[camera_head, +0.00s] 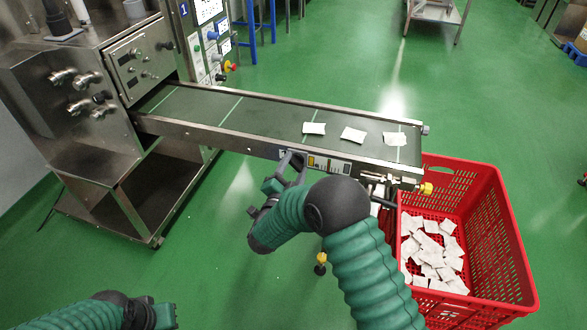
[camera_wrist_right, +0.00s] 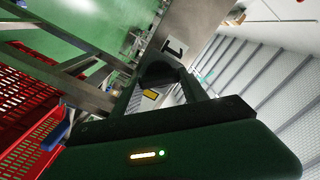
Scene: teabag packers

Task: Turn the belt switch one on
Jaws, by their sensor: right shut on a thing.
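The conveyor belt (camera_head: 255,115) runs from the machine at the left to the red crate. Its near side rail carries a control panel (camera_head: 328,164) with coloured labels. My right gripper (camera_head: 291,163) is at this near side, just left of the panel. In the right wrist view, a black switch knob (camera_wrist_right: 158,73) sits beside a label "1" (camera_wrist_right: 175,47). My right gripper (camera_wrist_right: 162,88) is shut on this knob, whose turned angle I cannot tell. My left gripper (camera_head: 163,317) is low at the bottom left, away from the belt; its fingers are unclear.
Several white packets lie on the belt's right half, one of them mid-belt (camera_head: 353,135). The red crate (camera_head: 505,235) stands below the belt's right end with many packets inside. The steel machine (camera_head: 75,125) with knobs stands at the left. Green floor is open at the back.

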